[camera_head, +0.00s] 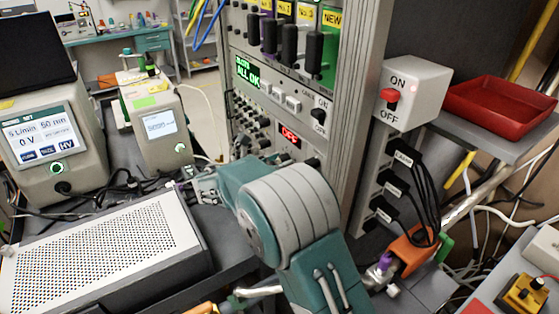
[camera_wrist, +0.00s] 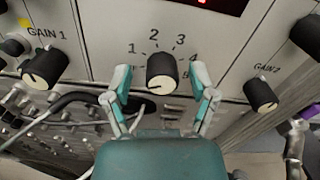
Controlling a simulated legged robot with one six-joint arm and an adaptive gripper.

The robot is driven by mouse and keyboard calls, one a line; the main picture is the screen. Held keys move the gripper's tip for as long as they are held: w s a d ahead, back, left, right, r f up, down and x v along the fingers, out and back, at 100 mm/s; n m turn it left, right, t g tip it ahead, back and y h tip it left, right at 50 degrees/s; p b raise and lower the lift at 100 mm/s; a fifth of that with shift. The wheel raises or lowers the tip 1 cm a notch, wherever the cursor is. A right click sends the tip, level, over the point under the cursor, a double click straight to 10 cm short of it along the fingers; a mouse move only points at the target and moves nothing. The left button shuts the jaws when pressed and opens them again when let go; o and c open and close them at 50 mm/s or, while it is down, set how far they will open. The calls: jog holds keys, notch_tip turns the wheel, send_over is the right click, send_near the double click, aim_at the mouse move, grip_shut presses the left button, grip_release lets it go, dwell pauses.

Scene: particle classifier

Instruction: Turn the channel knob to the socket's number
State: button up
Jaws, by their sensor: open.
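The channel knob (camera_wrist: 162,72), black with a pale face, is on the grey panel in the wrist view. The numbers 1, 2, 3 and 4 run around it from left over the top to right; lettering at lower right is partly covered. I cannot tell surely which number its mark points to. My gripper (camera_wrist: 162,80) is open, one teal finger on each side of the knob, apart from it as far as I can see.
Knobs GAIN 1 (camera_wrist: 45,67) and GAIN 2 (camera_wrist: 261,95) flank the channel knob. A red display (camera_head: 289,135) reads OFF; a green display (camera_head: 247,73) reads ALL OK. An ON/OFF switch box (camera_head: 420,85) and a red tray (camera_head: 500,105) are at right. Cables hang below the panel.

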jog(key=shift+a, duration=0.1)
grip_shut()
